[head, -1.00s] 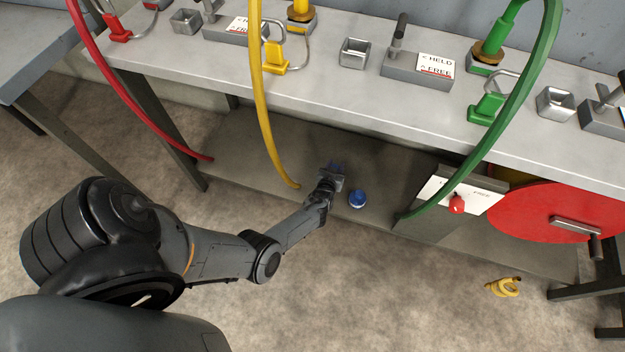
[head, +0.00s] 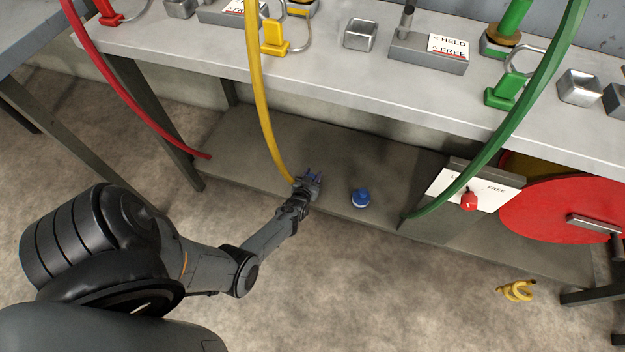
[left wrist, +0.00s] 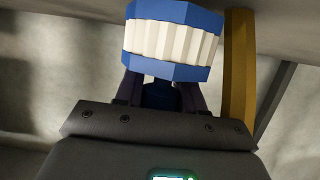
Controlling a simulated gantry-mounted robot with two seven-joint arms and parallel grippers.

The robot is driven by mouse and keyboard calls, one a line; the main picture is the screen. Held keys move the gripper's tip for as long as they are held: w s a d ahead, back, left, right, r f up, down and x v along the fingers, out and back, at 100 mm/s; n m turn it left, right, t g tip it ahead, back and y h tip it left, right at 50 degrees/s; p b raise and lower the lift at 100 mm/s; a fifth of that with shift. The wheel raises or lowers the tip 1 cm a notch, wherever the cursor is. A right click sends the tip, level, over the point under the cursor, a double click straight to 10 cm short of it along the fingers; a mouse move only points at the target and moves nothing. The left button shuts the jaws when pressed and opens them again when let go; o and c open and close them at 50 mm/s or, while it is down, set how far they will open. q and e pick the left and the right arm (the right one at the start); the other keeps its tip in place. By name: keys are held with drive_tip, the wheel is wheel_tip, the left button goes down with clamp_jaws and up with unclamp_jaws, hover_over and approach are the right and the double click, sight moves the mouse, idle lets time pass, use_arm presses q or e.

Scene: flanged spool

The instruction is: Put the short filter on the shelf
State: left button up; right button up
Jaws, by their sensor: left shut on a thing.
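My left gripper (head: 308,181) is over the low shelf (head: 270,150) under the bench, near its front edge. It is shut on a filter (left wrist: 172,42) with blue end caps and white pleats. In the left wrist view, the fingers (left wrist: 160,92) grip a narrow blue part below the lower cap. In the head view only a little blue of this filter shows, and I cannot tell whether it touches the shelf. A second blue object (head: 360,198) stands on the low shelf, to the right of the gripper. My right gripper is out of view.
A yellow hose (head: 262,110) hangs close beside my left gripper. A red hose (head: 130,103) hangs at left, a green hose (head: 520,110) at right. A white-labelled panel with a red knob (head: 469,201) and a red reel (head: 560,210) stand right.

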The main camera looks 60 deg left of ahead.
use_arm(q)
drive_tip(key=shift+f, duration=0.6)
drive_tip(key=shift+r, duration=0.1)
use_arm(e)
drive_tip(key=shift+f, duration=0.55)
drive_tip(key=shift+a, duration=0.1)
use_arm(q)
drive_tip(key=o, duration=1.1)
drive_tip(key=shift+o, duration=0.2)
